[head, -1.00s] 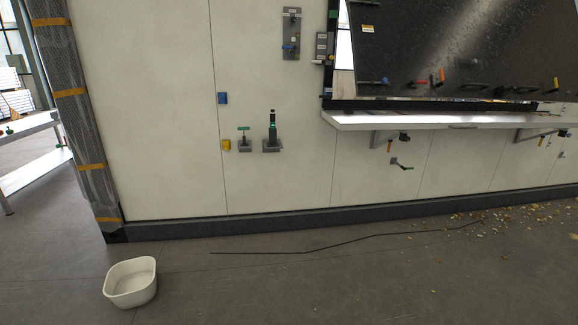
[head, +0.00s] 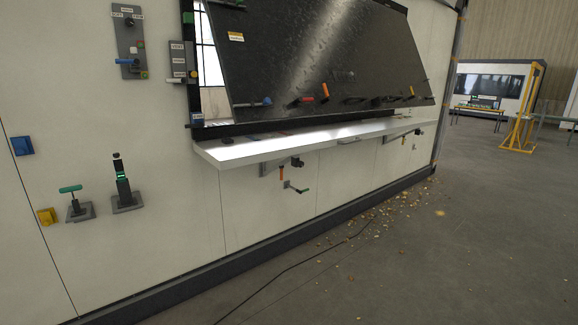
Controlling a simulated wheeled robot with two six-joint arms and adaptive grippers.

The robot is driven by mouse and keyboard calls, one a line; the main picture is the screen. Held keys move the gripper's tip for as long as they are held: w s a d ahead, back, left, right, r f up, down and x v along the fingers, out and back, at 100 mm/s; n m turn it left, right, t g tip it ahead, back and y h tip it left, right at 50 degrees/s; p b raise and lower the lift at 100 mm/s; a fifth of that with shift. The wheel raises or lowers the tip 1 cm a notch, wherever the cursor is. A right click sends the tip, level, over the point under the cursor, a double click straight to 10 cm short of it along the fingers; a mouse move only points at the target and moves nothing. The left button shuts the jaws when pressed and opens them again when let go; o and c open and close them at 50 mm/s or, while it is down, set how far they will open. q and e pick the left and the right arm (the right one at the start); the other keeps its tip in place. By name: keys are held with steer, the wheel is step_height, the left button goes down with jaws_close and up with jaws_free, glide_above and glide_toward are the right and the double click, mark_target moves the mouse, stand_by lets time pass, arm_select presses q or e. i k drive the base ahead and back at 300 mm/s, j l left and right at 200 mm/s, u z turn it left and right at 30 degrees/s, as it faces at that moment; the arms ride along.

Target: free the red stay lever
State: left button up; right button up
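A dark tilted hatch panel (head: 340,55) hangs over a white shelf (head: 300,140) on the pale wall. A small red lever (head: 308,99) lies near the panel's lower edge, beside an upright orange lever (head: 325,91). It looks like the red stay lever, but it is too small to tell how it is held. A blue-tipped lever (head: 266,102) lies to its left, and a yellow-orange lever (head: 411,91) stands to its right. Neither of my grippers is in view.
Brackets with orange handles (head: 281,174) hang under the shelf. A green T-handle (head: 70,189), a black-and-green lever (head: 122,181) and a switch plate (head: 129,42) are on the left wall. A dark cable (head: 290,266) and scattered debris (head: 385,207) lie on the floor.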

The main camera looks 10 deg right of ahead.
mark_target(298, 100)
steer(key=i+l+u, duration=0.15)
steer(key=i+l, duration=0.2)
steer(key=i+l+u, duration=0.15)
steer(key=i+l, duration=0.2)
steer(key=i+l+u, duration=0.15)
steer(key=i+l, duration=0.15)
steer(key=l, duration=0.25)
